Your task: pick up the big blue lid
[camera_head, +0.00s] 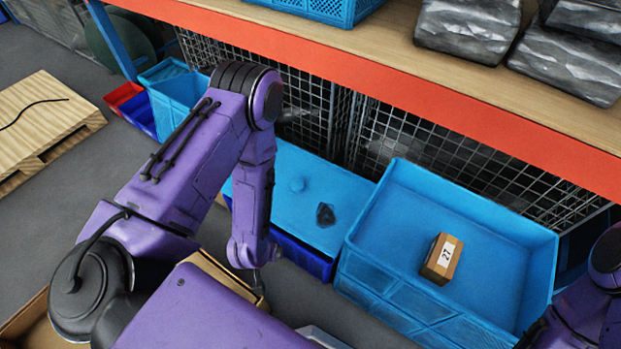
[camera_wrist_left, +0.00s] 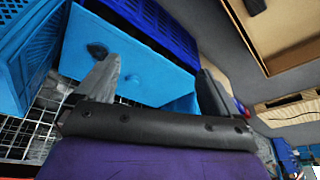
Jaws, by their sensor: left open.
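The big blue lid (camera_head: 345,190) is a flat light-blue panel lying on top of a dark blue bin (camera_head: 305,257), with a small round blue bump and a dark lump on its surface. My left arm hides its left part in the head view. The lid also shows in the left wrist view (camera_wrist_left: 135,60), beyond the fingers. My left gripper (camera_wrist_left: 158,85) is open, with nothing between its fingers. It appears apart from the lid; in the head view my arm mostly hides it. My right gripper is out of view; only part of my right arm shows at lower right.
A light-blue crate (camera_head: 400,230) with a small labelled carton (camera_head: 442,258) inside stands right of the lid. An orange shelf beam (camera_head: 430,90) runs above and behind it. A cardboard box (camera_head: 215,272) sits near my left arm. Wire mesh stands behind the bins.

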